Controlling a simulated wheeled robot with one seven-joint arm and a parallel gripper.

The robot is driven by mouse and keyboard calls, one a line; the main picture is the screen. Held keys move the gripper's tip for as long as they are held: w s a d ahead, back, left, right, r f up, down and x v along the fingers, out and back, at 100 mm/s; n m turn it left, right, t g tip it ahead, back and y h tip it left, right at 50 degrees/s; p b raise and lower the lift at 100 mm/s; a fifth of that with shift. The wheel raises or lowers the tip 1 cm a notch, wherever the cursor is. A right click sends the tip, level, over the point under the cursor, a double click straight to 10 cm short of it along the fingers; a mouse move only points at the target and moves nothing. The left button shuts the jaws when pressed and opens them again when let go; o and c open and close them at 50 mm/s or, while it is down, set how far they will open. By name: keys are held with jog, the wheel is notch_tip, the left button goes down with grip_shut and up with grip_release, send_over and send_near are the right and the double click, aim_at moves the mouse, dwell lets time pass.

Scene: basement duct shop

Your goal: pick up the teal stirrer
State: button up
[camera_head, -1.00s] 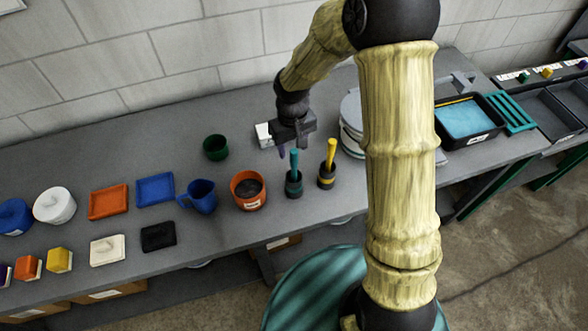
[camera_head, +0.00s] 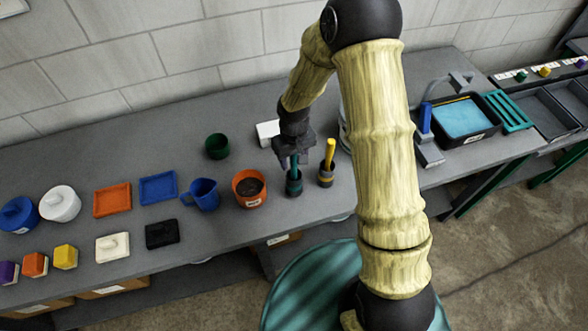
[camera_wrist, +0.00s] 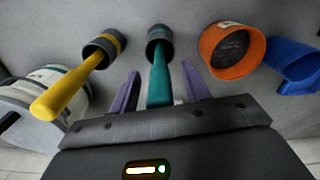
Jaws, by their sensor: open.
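The teal stirrer (camera_wrist: 159,80) stands upright in a small dark holder with a teal band (camera_wrist: 159,38). In the head view the stirrer (camera_head: 295,161) shows only in part, below my gripper (camera_head: 294,160), and its holder (camera_head: 294,185) stands on the bench. In the wrist view my gripper (camera_wrist: 158,90) is open, with one purple finger on each side of the teal handle. I cannot tell whether either finger touches it. The handle's end is close to the gripper's palm.
A yellow stirrer (camera_head: 330,150) stands in its own holder just right of the teal one. An orange pot (camera_head: 239,192) with dark contents and a blue jug (camera_head: 201,195) stand to the left. A green cup (camera_head: 217,146) and a white box (camera_head: 267,133) are behind.

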dwell(0.3)
grip_shut()
jog(key=shift+r, duration=0.1)
notch_tip(320, 180, up, 18)
jog(key=b, duration=0.3)
dwell(0.8)
